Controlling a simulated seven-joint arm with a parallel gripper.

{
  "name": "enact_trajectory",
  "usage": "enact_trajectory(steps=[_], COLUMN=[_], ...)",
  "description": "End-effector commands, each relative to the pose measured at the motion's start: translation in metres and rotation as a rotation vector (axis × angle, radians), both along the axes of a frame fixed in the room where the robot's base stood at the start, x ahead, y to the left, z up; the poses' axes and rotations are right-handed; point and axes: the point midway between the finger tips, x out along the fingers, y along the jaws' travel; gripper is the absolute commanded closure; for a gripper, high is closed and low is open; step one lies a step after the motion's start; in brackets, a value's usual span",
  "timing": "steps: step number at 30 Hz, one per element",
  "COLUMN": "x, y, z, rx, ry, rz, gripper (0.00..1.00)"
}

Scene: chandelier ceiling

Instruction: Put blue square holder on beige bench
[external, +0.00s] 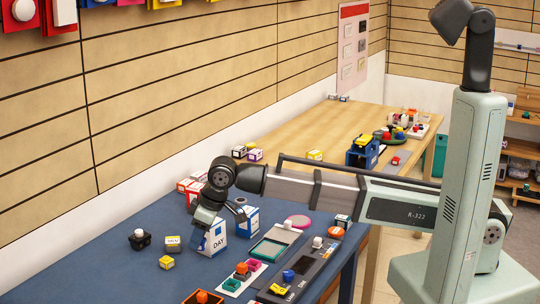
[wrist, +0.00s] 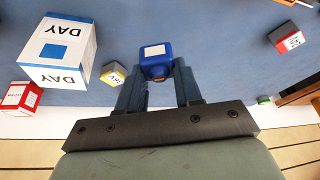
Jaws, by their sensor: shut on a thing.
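In the wrist view a small blue block-shaped holder (wrist: 155,66) with a white patch on its face sits between my two fingertips. My gripper (wrist: 160,82) is shut on it. In the external view my gripper (external: 222,210) is over the blue tabletop, close to the white DAY box; the blue holder cannot be made out clearly there. The beige wooden bench (external: 285,128) stands beyond the blue table, towards the back right.
The white DAY box (external: 212,240) also shows in the wrist view (wrist: 60,48). A blue-and-white box (external: 248,222), trays (external: 268,250) and small blocks crowd the blue table (external: 120,270). A blue caddy (external: 362,152) and small blocks stand on the bench; its middle is largely clear.

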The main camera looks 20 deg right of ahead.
Motion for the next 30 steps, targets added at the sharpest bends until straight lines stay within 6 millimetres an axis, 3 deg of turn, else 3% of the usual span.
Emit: enact_trajectory(steps=[12, 30], x=[0.0, 0.0], y=[-0.001, -0.001], z=[-0.054, -0.097], rx=[-0.003, -0.001], ry=[0.001, 0.0], rz=[0.0, 0.001], gripper=[1.0, 1.0])
